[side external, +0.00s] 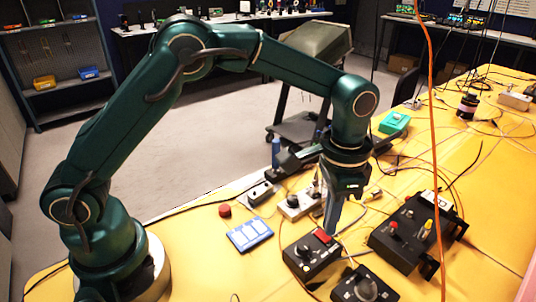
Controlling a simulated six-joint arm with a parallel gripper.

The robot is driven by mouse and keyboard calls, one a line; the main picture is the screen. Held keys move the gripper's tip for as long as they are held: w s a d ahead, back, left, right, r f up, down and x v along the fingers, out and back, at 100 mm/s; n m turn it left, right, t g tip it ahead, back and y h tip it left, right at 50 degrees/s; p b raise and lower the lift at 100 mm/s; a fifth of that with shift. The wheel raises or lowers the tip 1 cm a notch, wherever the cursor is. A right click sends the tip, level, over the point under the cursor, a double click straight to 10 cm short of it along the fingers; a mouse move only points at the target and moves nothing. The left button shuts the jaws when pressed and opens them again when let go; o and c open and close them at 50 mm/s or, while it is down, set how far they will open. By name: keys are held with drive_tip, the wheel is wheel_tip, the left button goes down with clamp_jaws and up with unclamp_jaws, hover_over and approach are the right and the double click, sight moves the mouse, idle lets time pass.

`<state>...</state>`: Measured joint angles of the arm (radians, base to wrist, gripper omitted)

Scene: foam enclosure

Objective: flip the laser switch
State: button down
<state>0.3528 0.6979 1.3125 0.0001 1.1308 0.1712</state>
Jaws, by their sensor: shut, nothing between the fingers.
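A black control box (303,266) sits on the yellow table, with a red switch (323,236) on its top and a knob (304,251) nearer its left side. No readable label shows which control is the laser switch; the red switch looks the likeliest. My gripper (330,229) points down and is shut and empty. Its tips are right by the red switch, at the back right of the box. I cannot tell whether they touch it. The tips partly cover the switch's right edge. Which way the switch is set is too small to tell.
A second black box (364,290) with a knob stands close in front. A larger black box (405,242) with red and yellow knobs is to the right. A blue panel (249,233) and red button (225,210) lie left. An orange cable (433,130) hangs at right.

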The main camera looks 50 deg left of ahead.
drive_tip(key=shift+r, duration=2.4)
wheel_tip(320, 180, up, 6)
drive_tip(key=t, duration=0.2)
hover_over(326, 238)
drive_tip(key=a, duration=0.3)
drive_tip(key=s+a+r+n+t, duration=0.2)
drive_tip(key=s+a+r+n, duration=0.1)
drive_tip(key=s+a+r, duration=0.25)
drive_tip(key=s+a+f+n+t, duration=0.1)
drive_tip(key=s+a+f+n, duration=0.2)
drive_tip(key=s+f, duration=0.3)
drive_tip(key=s, duration=0.4)
drive_tip(key=shift+a+f+t, duration=0.15)
drive_tip(key=shift+f+t, duration=0.1)
drive_tip(key=shift+t, duration=0.05)
